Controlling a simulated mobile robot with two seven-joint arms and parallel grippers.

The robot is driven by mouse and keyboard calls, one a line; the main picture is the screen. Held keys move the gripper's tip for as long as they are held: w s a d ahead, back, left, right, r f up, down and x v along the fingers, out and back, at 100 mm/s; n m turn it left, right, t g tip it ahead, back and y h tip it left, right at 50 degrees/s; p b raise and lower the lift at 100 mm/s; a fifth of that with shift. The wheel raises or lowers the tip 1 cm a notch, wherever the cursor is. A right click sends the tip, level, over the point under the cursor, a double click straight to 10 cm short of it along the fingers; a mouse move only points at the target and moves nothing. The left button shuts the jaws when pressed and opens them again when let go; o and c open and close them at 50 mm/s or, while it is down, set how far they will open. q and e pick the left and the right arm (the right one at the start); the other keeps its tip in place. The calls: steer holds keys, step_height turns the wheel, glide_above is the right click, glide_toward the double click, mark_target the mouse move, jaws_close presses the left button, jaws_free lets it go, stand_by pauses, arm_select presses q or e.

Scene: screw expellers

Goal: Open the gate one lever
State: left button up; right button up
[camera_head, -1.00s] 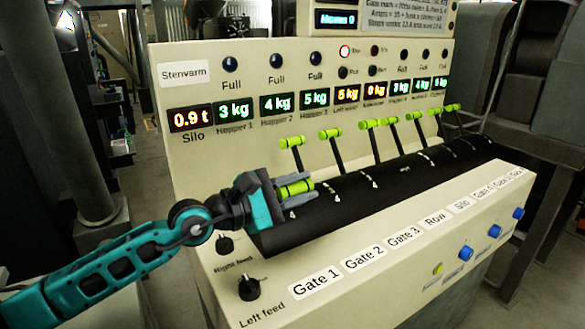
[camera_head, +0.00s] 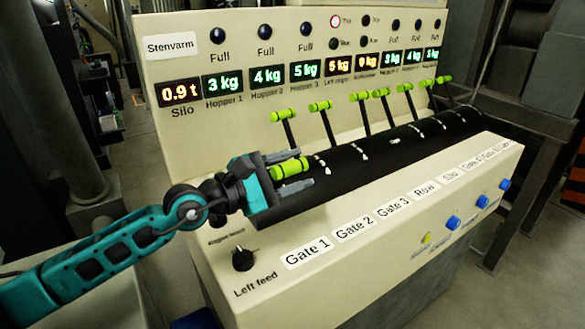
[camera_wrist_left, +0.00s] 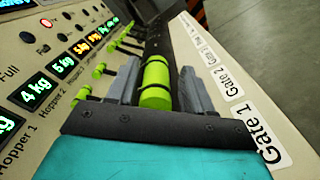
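The gate one lever ends in a green cylindrical handle (camera_head: 290,168), the leftmost of the row. It is tilted down toward the front panel, lower than the other levers. My left gripper (camera_head: 297,170) has its two grey fingers on either side of this handle. In the left wrist view the handle (camera_wrist_left: 156,82) lies between the fingers, with thin gaps beside it, so the gripper looks open around it. The lever's shaft is mostly hidden. The "Gate 1" label (camera_head: 307,251) is on the front panel below. My right gripper is not in view.
The other green-handled levers, such as the neighbouring one (camera_head: 285,115), stand up and back along the black drum (camera_head: 345,165). A black knob (camera_head: 243,257) and blue buttons (camera_head: 453,222) are on the front panel. Lit displays (camera_head: 223,84) line the upright panel.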

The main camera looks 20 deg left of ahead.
arm_select(q)
steer(key=shift+r, duration=0.15)
steer(key=b+v, duration=1.2)
steer(key=b, duration=0.5)
steer(key=shift+s+a, duration=0.25)
steer(key=shift+s, duration=0.1)
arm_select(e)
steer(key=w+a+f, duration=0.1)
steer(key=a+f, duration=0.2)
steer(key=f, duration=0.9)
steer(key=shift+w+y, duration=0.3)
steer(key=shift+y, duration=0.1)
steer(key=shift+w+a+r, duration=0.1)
